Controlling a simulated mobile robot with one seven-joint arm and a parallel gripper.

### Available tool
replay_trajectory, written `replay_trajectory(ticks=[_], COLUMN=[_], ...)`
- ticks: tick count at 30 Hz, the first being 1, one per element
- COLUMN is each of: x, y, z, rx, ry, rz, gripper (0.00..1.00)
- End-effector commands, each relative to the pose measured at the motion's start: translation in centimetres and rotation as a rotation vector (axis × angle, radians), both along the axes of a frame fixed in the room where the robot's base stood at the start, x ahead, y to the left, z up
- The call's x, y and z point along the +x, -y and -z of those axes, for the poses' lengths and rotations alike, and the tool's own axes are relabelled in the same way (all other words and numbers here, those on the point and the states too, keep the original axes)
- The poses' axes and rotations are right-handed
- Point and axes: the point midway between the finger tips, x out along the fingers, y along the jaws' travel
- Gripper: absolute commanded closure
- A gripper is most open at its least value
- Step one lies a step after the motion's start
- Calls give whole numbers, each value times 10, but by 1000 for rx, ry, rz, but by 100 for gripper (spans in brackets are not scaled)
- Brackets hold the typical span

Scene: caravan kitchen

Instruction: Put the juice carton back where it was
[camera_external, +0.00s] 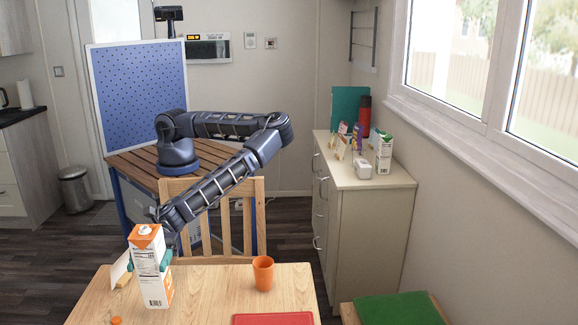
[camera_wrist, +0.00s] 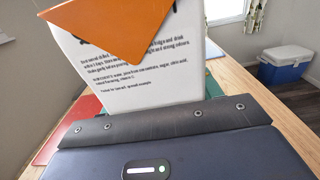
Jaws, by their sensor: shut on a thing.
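The juice carton (camera_external: 152,285), white with an orange top and printed text, is upright over the left part of the wooden table. My gripper (camera_external: 151,261) is shut on it, with a teal fingertip showing at each side. I cannot tell whether its base touches the table or hangs just above it. In the wrist view the carton (camera_wrist: 130,65) fills the upper middle, its orange top tilted toward the camera. The fingertips are mostly hidden there behind the carton and the gripper body.
An orange cup (camera_external: 263,273) and a red board (camera_external: 273,319) are on the table. A white item (camera_external: 119,270) and a small orange object (camera_external: 116,320) are near the carton. A sideboard (camera_external: 350,195) holds another carton (camera_external: 384,152), a red bottle (camera_external: 364,116) and small items. A chair (camera_external: 250,220) stands behind.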

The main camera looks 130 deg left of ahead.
Motion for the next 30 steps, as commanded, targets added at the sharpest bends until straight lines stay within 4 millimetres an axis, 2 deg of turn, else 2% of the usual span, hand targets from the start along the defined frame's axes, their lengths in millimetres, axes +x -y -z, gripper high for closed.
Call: replay_trajectory(ticks=[12, 24, 25, 28, 30], x=[0, 0, 0, 0, 0], y=[0, 0, 0, 0, 0], z=[41, 46, 46, 45, 45], rx=[-1, -1, -1, 0, 0], ry=[-1, -1, -1, 0, 0], rz=[-1, 0, 0, 0, 0], gripper=[70, 70, 33, 15, 15])
